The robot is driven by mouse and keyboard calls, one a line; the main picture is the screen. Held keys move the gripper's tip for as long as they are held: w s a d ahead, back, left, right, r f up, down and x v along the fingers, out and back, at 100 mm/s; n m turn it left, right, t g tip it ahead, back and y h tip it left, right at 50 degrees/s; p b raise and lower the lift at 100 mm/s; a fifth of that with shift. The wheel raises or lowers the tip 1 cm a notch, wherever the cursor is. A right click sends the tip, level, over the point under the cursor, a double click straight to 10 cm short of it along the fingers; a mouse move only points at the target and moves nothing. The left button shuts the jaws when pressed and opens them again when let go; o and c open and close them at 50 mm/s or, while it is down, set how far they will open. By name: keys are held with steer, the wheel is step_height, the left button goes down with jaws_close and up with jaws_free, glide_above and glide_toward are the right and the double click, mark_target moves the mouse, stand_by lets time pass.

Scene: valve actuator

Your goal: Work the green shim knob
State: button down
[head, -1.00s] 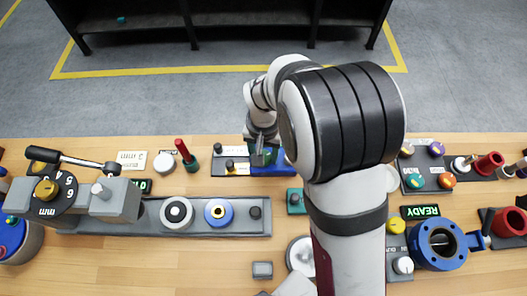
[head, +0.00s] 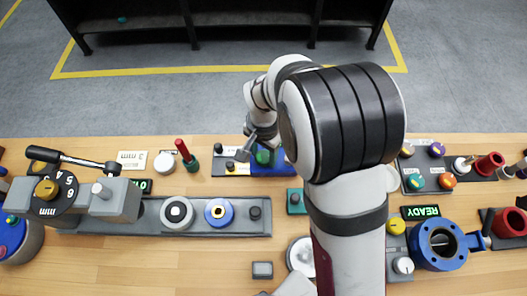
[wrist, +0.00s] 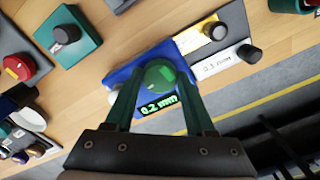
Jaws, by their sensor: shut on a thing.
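The green shim knob (wrist: 158,76) has a lighter yellow-green mark on its top and sits on a blue base (wrist: 122,76). A lit green readout (wrist: 158,106) on the base shows "0.2 mm". My gripper (wrist: 150,80) is shut on the knob, with one green finger on each side of it in the wrist view. In the head view, my gripper (head: 256,153) is over the blue base (head: 285,168), behind my arm. The arm hides the right part of that base.
Beside the base is a plate with a black knob (wrist: 215,30), another black knob (wrist: 248,54) and a "0.3 mm" label. A green box with a dark knob (wrist: 66,34) and a red knob (wrist: 14,67) stand on the other side. Bare wood lies between them.

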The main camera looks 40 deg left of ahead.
mark_target(264, 157)
steer(key=shift+c, duration=1.2)
jaws_free()
step_height(264, 157, up, 16)
steer(key=d+r+m, duration=0.2)
steer(key=d, duration=1)
steer(key=d+r+m, duration=0.2)
steer(key=d+m, duration=0.1)
steer(key=d, duration=0.9)
steer(key=s+d+f+m+y, duration=0.1)
steer(key=s+d+f+m, duration=0.1)
steer(key=s+d, duration=0.5)
steer(key=shift+s+f+y, duration=0.4)
steer(key=shift+s+f, duration=0.2)
steer(key=shift+f, duration=0.05)
